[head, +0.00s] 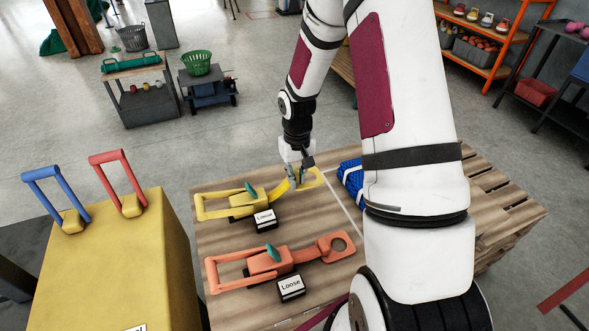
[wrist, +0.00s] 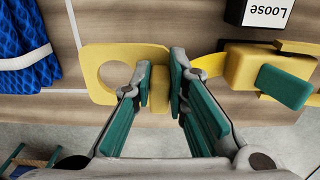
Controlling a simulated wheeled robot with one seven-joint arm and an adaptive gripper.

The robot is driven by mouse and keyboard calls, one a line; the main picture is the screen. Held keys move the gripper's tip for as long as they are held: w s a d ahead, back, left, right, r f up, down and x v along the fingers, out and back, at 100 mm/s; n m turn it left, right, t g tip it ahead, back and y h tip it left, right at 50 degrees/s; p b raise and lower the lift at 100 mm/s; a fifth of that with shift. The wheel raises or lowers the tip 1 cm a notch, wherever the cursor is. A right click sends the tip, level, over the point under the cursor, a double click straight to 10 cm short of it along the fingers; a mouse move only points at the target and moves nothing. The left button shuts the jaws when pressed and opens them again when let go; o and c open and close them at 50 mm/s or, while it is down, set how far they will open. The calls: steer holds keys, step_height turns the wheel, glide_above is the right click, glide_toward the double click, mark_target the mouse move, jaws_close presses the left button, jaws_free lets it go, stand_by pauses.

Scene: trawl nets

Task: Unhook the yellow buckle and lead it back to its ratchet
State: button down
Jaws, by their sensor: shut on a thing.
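The yellow buckle (head: 315,180) is a flat plate with a round hole, over the wooden pallet top. It also shows in the wrist view (wrist: 97,72). My gripper (head: 297,182) points down at it, its teal-padded fingers (wrist: 160,70) shut on the narrow yellow neck beside the plate. The yellow ratchet (head: 243,200), with a long handle frame and a teal lever, lies close by on the left. A short yellow strap (wrist: 210,64) runs from it toward the buckle. Whether the buckle touches the boards is unclear.
An orange ratchet and buckle (head: 280,262) lie nearer on the pallet (head: 222,232). Two small "Loose" signs (head: 265,220) stand beside the ratchets. A blue net bundle (head: 350,178) lies right of the buckle. A yellow box (head: 120,270) with blue and red handles stands left.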

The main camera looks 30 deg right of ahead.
steer(key=shift+f+b, duration=1.3)
steer(key=shift+f, duration=1.85)
steer(key=c, duration=1.5)
jaws_free()
